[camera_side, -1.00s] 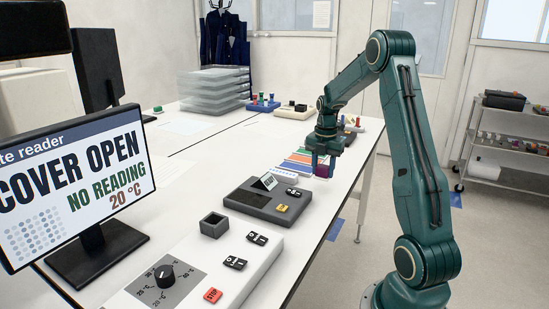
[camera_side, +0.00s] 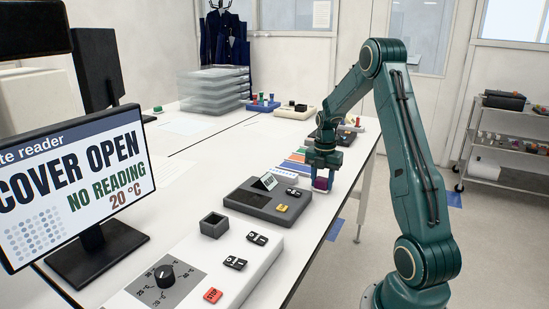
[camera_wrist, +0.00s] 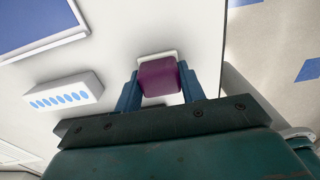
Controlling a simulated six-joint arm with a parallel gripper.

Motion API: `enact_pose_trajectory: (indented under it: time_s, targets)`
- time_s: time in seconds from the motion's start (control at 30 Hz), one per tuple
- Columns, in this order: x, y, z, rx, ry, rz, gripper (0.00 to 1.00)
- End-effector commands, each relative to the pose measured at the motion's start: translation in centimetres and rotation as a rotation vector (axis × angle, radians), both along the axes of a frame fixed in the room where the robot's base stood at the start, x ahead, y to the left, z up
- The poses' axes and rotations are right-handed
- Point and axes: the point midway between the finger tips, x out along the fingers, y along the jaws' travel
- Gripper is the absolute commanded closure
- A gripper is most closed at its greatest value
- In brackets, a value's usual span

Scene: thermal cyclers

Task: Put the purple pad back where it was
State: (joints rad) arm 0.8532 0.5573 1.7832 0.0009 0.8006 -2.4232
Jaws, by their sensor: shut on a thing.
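The purple pad (camera_wrist: 158,77) is between the two blue fingers of my gripper (camera_wrist: 160,88) in the wrist view. My gripper is shut on it. In the side view the purple pad (camera_side: 320,184) shows low between the fingers of my gripper (camera_side: 321,177), near the right edge of the white table. A pale, rounded plate (camera_wrist: 157,54) shows just beyond the pad in the wrist view. I cannot tell whether the pad touches it.
A dark grey device (camera_side: 262,208) with a small tilted display stands left of my gripper. A white block with blue ovals (camera_wrist: 63,92) lies beside the gripper in the wrist view. Coloured strips (camera_side: 298,157) lie behind. The floor begins past the table's right edge.

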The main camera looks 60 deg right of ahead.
Motion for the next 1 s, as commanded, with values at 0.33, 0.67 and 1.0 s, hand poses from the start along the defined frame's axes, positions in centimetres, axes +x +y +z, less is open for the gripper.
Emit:
enact_pose_trajectory:
  time_s: [0.33,0.67,1.0]
  targets:
    - [0.0,0.0,-0.1,0.000,0.000,0.000,0.39]
    - [0.0,0.0,1.0,-0.002,-0.002,0.000,0.39]
    - [0.1,-0.1,5.6,-0.004,-0.003,0.000,0.39]
